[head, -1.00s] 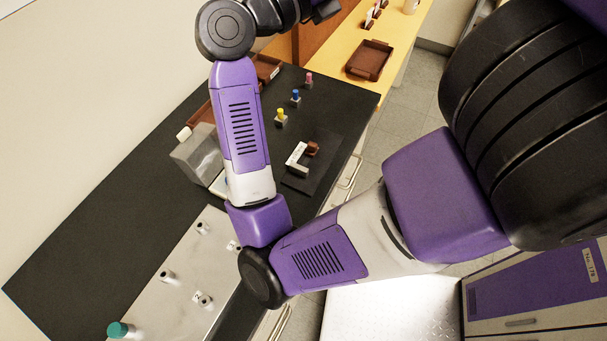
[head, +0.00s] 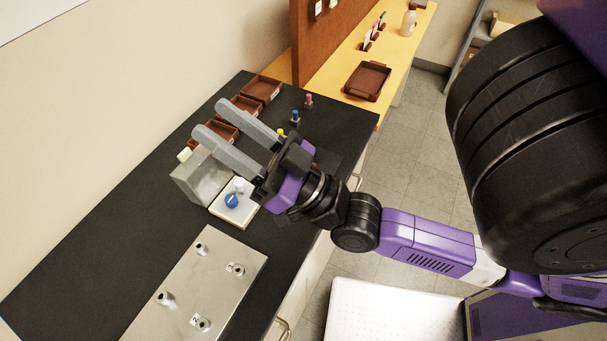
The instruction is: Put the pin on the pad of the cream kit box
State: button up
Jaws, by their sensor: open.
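A cream, shallow box (head: 222,213), apparently the kit box, lies on the black bench with a round blue piece (head: 231,201) and a small white cylinder (head: 238,186) on it. I cannot tell which part is the pad, and my gripper covers its right side. No pin is clearly identifiable. Small pegs with yellow (head: 282,133), blue (head: 295,116) and pink (head: 308,101) tops stand on the bench beyond my gripper. My gripper (head: 210,118) is open, its two long grey fingers pointing up-left, with nothing seen between them.
A grey block-shaped device (head: 200,178) with a white knob (head: 184,154) stands left of the cream box. A metal plate (head: 205,270) with several posts lies nearer. Brown trays (head: 262,90) line the bench's back. The left of the bench is clear.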

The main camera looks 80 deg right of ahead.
jog(key=s+a+f+n+g+y, duration=0.1)
jog(key=s+a+f+g, duration=0.3)
jog(key=f, duration=0.5)
jog(key=s+a+f+n+g+y, duration=0.2)
jog(key=s+a+f+g, duration=0.3)
jog(key=s+a+f, duration=0.2)
notch_tip(320, 180, down, 3)
jog(key=shift+s+f+g+y, duration=0.1)
jog(key=shift+s+g+y, duration=0.25)
jog(key=shift+s, duration=0.7)
jog(key=shift+f+b, duration=0.5)
jog(key=shift+b, duration=0.05)
